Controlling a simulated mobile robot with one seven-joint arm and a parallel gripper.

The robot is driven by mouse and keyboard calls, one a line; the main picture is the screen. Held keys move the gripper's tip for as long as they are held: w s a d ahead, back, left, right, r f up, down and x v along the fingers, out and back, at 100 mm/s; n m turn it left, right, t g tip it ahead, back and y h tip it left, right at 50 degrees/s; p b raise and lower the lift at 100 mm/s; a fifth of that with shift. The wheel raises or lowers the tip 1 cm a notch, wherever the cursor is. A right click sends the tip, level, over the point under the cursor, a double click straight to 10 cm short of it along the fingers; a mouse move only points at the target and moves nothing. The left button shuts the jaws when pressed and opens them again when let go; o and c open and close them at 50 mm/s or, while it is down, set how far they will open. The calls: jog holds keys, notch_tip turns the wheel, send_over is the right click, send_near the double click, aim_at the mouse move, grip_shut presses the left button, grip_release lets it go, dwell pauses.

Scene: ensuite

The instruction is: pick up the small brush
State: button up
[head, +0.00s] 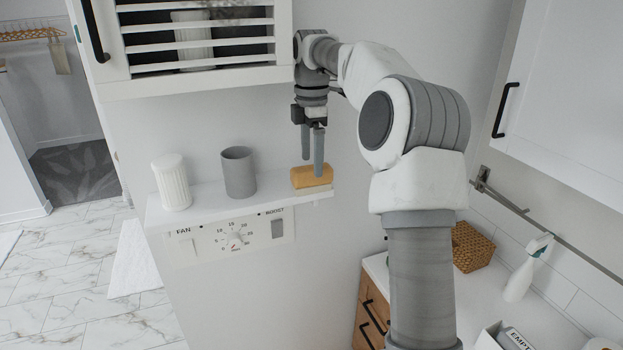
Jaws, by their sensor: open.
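A small tan, block-shaped thing (300,179) lies at the right end of the narrow white wall shelf (215,197). It is the only thing there that could be the small brush; I cannot make out bristles. My gripper (312,166) points down at it from above, with its two grey fingers apart and nothing seen held between them. One fingertip overlaps the front of the block in the head view, and the other is at its back edge. I cannot tell whether either finger touches it.
A grey cup (239,172) and a ribbed white cup (171,183) stand left of the block on the shelf. A slatted white cabinet (200,84) hangs above. A fan control panel (236,238) is below. A wicker basket (472,247) and spray bottle (525,270) stand on the right counter.

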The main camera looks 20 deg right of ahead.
aim_at(311, 167)
jog(key=shift+f, duration=1.9)
grip_shut()
jog(key=shift+r, duration=0.2)
